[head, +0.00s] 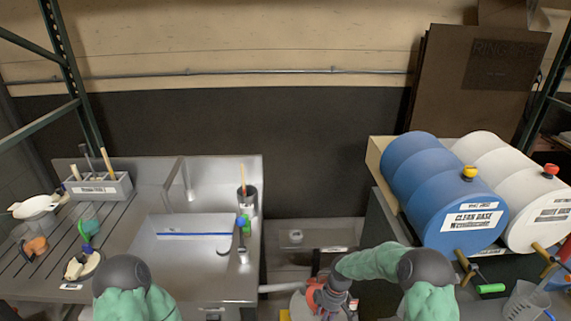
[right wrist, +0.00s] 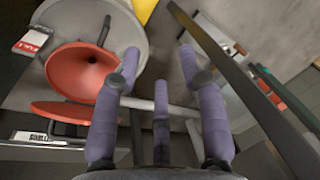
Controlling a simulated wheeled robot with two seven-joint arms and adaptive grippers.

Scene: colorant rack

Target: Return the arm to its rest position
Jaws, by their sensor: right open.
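In the head view my right arm (head: 372,261) reaches inward from the lower right, its wrist turned down over the low area between the sink counter and the drum bench. My right gripper (right wrist: 158,57) is open in the right wrist view, with nothing between its fingertips. Its left finger overlaps the edge of a red-orange funnel (right wrist: 76,70) in the picture; whether they touch I cannot tell. My left arm (head: 130,299) shows only as a green link at the bottom left; its gripper is out of view.
A blue drum (head: 420,180) and a white drum (head: 500,170) lie on the right bench, close to my right arm. A steel sink (head: 195,262) stands at left. A pale round container (right wrist: 137,28) lies beneath the funnel. A dark bar crosses the wrist view's upper right.

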